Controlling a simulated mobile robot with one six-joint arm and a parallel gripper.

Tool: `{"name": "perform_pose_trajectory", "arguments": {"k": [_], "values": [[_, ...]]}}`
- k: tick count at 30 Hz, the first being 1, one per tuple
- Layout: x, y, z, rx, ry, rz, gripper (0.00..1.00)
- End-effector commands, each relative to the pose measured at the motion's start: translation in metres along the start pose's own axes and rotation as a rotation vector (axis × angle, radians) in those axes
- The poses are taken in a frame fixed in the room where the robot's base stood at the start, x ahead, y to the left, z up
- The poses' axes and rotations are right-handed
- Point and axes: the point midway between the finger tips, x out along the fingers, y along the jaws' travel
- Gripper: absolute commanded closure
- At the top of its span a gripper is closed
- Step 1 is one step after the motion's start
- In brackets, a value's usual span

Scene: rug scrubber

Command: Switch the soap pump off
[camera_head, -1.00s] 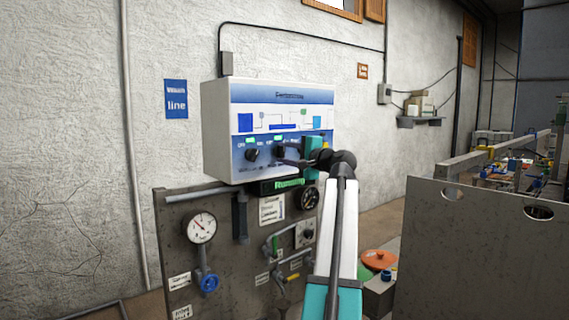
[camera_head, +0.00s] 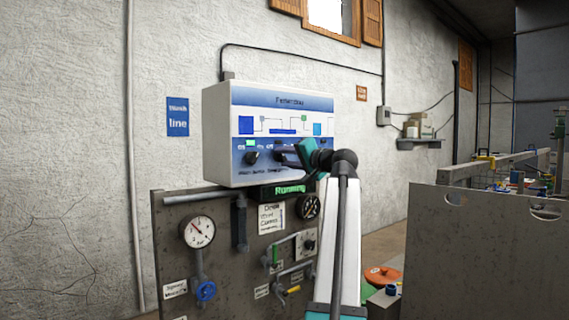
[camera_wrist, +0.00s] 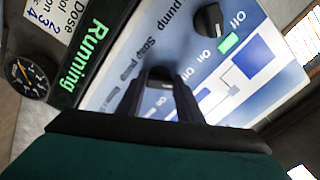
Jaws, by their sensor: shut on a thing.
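The white control box (camera_head: 215,130) with a blue panel hangs on the wall. Its left knob (camera_head: 251,158) is dark, with a lit green lamp above it; this knob also shows in the wrist view (camera_wrist: 208,20). The right knob (camera_wrist: 160,73), by the "Soap pump" label (camera_wrist: 140,55), sits between my fingertips. My gripper (camera_head: 280,157) reaches the panel from the right and is shut on this knob. My fingers hide most of the knob, so its exact pointing is unclear. A green "Running" display (camera_head: 289,190) is lit below the box.
A grey board (camera_head: 170,235) below the box carries a pressure gauge (camera_head: 198,231), a blue valve wheel (camera_head: 206,291) and several small handles. A tall grey panel (camera_head: 470,250) stands at right. An orange disc (camera_head: 383,275) lies low between them.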

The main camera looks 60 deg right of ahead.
Motion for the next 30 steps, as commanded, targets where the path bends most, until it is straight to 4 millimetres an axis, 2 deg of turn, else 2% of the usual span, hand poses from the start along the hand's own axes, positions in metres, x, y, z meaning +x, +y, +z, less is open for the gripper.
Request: {"name": "perform_pose_trajectory", "arguments": {"k": [13,14,17,30], "values": [[0.0003,-0.0026,-0.0025,-0.016,0.006,-0.004,0.9],[0.0003,-0.0026,-0.0026,-0.016,0.006,-0.004,0.64],[0.0001,-0.0021,-0.0023,-0.015,0.005,-0.003,0.48],[-0.0049,-0.0004,-0.0012,-0.013,0.004,-0.001,0.48]]}}
